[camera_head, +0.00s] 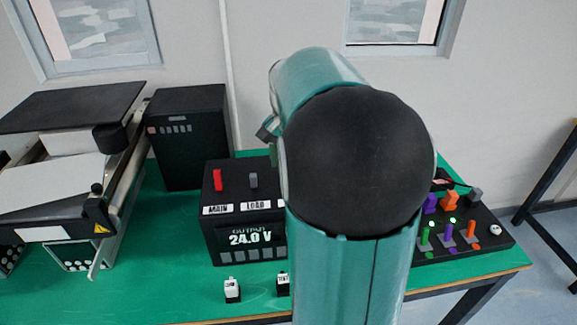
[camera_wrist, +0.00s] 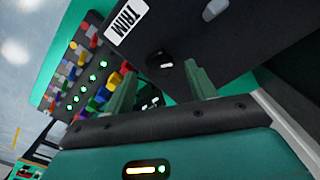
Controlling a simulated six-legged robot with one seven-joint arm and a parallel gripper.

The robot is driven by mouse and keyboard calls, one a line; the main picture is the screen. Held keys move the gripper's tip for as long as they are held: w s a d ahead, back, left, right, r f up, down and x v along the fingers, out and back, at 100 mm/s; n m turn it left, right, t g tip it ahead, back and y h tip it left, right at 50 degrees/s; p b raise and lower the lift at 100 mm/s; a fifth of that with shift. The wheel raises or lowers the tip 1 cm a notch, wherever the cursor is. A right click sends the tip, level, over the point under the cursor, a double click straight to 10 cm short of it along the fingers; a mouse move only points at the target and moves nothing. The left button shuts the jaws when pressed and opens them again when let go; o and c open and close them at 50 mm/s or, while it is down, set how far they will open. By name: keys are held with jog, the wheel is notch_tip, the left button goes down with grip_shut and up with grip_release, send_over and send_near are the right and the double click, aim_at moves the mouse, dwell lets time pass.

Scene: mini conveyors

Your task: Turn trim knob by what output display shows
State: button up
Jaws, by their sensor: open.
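A black box (camera_head: 216,183) stands on the green table. It has a raised red lever over a MAIN label (camera_head: 218,210) and a grey lever over a LOAD label (camera_head: 256,206). Its output display (camera_head: 250,238) reads 24.0 V. In the wrist view a TRIM label (camera_wrist: 126,20) shows on a black face, with a small dark trim knob (camera_wrist: 166,65) bearing a pale mark below it. My gripper (camera_wrist: 161,73) is open, its green fingers spread in line with the knob. I cannot tell the remaining gap. In the head view my arm hides the gripper and knob.
A panel of coloured levers and green lights (camera_head: 458,235) stands at the right; it also shows in the wrist view (camera_wrist: 85,75). A dark cabinet (camera_head: 190,135) and a white-belted conveyor (camera_head: 50,180) are at the left. Two small labelled blocks (camera_head: 232,290) (camera_head: 283,284) stand in front.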

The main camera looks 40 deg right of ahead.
notch_tip(320, 180, up, 12)
jog(key=shift+f, duration=0.15)
dwell(0.6)
jog(key=s+a+f+n+t, duration=0.2)
jog(key=s+a+f+n, duration=0.1)
jog(key=a, duration=0.6)
jog(key=s+a+f+n+t, duration=0.1)
jog(key=s+a+f+n, duration=0.2)
jog(key=a, duration=0.5)
jog(key=s+a+f+n+t, duration=0.2)
jog(key=s+a+f+n, duration=0.2)
jog(key=a, duration=0.5)
jog(key=s+n, duration=0.1)
jog(key=n, duration=0.1)
jog(key=shift+s+a+n+t, duration=0.25)
jog(key=shift+a+n+t, duration=0.05)
jog(key=shift+a+n, duration=0.1)
jog(key=shift+s+d, duration=0.1)
jog(key=shift+s, duration=0.05)
